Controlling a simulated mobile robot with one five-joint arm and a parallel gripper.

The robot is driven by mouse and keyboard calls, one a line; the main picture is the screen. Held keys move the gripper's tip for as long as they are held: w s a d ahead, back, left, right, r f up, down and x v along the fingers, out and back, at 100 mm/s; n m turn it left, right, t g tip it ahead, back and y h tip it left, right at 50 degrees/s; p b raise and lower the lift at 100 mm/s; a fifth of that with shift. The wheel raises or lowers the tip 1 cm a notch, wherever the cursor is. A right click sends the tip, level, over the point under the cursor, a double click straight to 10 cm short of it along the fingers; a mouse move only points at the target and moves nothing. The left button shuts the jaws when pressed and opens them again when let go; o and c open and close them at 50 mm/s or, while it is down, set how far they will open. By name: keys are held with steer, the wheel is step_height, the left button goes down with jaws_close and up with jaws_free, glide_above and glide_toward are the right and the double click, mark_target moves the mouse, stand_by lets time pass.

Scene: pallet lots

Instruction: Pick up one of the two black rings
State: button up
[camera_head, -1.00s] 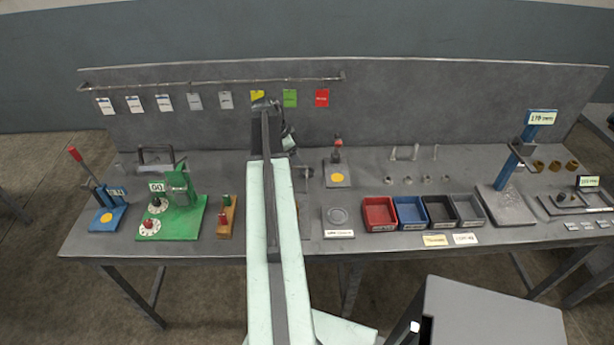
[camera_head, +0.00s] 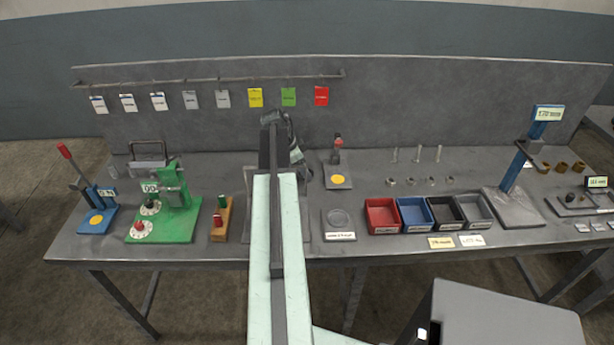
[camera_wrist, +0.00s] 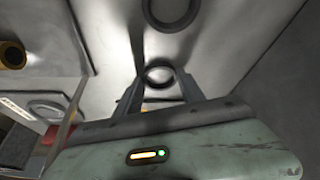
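In the wrist view, one dark ring (camera_wrist: 159,75) shows between the tips of my gripper (camera_wrist: 160,80). The fingers stand apart on either side of it; whether they touch it, or how high they are above it, I cannot tell. A second dark ring (camera_wrist: 172,10) lies farther up on the pale grey surface, partly cut off by the top edge. In the head view, my arm hides both rings and my fingertips. Only the edges of a grey tray (camera_head: 249,185) show beside the arm.
Right of my arm are a plate with a yellow disc (camera_head: 338,180), a round dish (camera_head: 339,218) and a red bin (camera_head: 381,215) beside other bins. Left are a wooden block with pegs (camera_head: 221,220) and a green press (camera_head: 165,222). A back panel (camera_head: 420,100) stands behind.

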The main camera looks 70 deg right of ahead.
steer(key=shift+c, duration=1)
step_height(320, 180, up, 10)
steer(key=p, duration=1)
steer(key=shift+r, duration=0.15)
